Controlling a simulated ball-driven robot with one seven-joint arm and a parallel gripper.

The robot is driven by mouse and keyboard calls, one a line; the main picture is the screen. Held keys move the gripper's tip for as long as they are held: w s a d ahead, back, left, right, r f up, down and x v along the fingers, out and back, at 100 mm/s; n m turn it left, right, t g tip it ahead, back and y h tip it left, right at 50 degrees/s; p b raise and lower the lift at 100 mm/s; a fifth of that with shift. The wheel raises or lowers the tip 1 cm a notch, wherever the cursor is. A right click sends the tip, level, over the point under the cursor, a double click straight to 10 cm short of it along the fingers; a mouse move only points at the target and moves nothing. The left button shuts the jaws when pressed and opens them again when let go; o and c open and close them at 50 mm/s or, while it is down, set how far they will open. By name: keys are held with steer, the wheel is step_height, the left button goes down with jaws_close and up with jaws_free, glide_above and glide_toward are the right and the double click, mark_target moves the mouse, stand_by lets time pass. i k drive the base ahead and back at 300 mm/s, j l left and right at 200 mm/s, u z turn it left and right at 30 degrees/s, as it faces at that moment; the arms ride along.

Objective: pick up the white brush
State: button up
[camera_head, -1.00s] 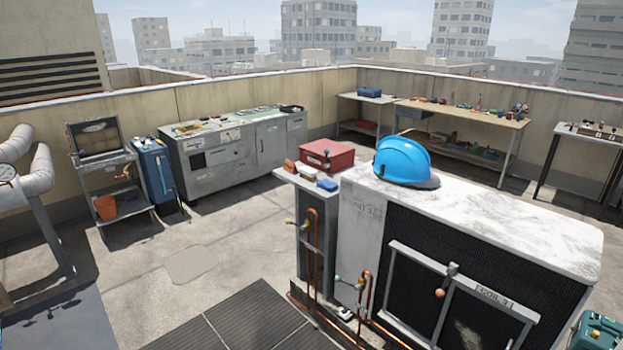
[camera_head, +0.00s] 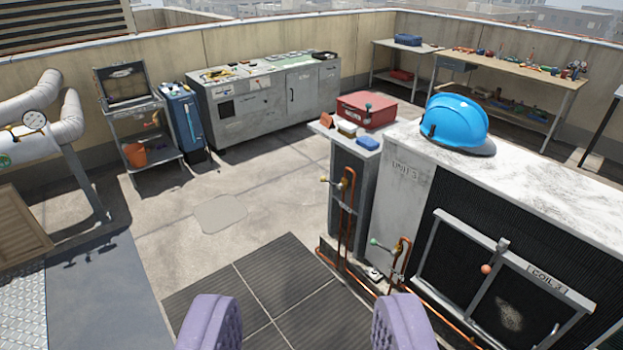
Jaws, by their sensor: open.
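I cannot make out the white brush with certainty. A small white and dark object (camera_head: 374,275) lies low at the foot of the condenser, beside the copper pipes, too small to tell what it is. My gripper (camera_head: 307,318) shows at the bottom edge as two purple padded fingers set wide apart. It is open, with only floor matting visible between the fingers.
The condenser (camera_head: 408,180) with a blue hard hat (camera_head: 456,121) on top stands at right. A red toolbox (camera_head: 367,110) sits left of the hat. A grey cabinet (camera_head: 262,108), a cart (camera_head: 150,165) and benches line the wall. Open floor (camera_head: 275,200) lies mid-left.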

mark_target(348, 130)
steer(key=i+j+u, duration=0.1)
steer(key=i+u, duration=0.2)
steer(key=i, duration=1.8)
steer(key=i+j+z, duration=0.1)
steer(key=i+z, duration=0.3)
steer(key=i+j+z, duration=0.4)
steer(key=i, duration=0.15)
steer(key=i+j+z, duration=0.8)
steer(key=i, duration=0.25)
steer(key=i+j+z, duration=0.45)
steer(key=i+j, duration=0.15)
steer(key=j, duration=0.1)
